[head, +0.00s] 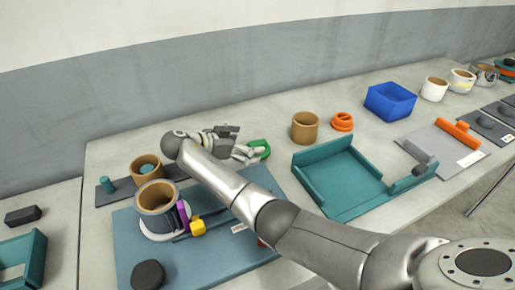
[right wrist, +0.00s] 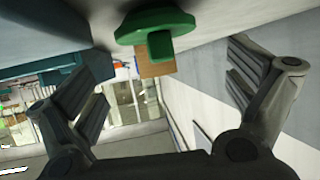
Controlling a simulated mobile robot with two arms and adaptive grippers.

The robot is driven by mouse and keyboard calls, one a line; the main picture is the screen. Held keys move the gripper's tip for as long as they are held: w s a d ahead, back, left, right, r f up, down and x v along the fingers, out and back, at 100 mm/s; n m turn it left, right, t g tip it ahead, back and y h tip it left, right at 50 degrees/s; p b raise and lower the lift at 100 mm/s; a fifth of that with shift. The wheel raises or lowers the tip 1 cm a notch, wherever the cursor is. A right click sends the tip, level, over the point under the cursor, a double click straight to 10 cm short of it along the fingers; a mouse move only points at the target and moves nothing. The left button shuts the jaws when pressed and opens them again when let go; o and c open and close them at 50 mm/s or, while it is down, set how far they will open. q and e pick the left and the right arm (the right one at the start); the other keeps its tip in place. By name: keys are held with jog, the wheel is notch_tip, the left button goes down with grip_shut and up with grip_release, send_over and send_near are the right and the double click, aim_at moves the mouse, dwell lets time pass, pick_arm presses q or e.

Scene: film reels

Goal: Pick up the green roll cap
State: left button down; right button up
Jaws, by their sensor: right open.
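The green roll cap (head: 264,147) stands on the table just past the tip of my right gripper (head: 244,145), partly hidden by its fingers in the head view. In the right wrist view the cap (right wrist: 155,27) is a round green disc with a square knob facing the camera. It lies ahead of the two spread fingers, near the top of the picture and between them from side to side. My right gripper is open and empty; I cannot tell whether it touches the cap. My left gripper is not in view.
A tan cylinder (head: 305,127) and an orange ring-shaped part (head: 342,121) stand right of the cap. A teal tray (head: 340,180) lies nearer, a blue bin (head: 390,101) farther right. A blue mat (head: 205,262) with a tan-cored roll (head: 157,197) lies left of my arm.

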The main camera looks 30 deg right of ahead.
aim_at(255, 143)
jog(key=p+x, duration=0.1)
jog(key=x, duration=0.3)
jog(key=shift+d+f, duration=0.25)
jog(key=shift+d, duration=0.1)
jog(key=c, duration=1.1)
jog(key=shift+r, duration=0.1)
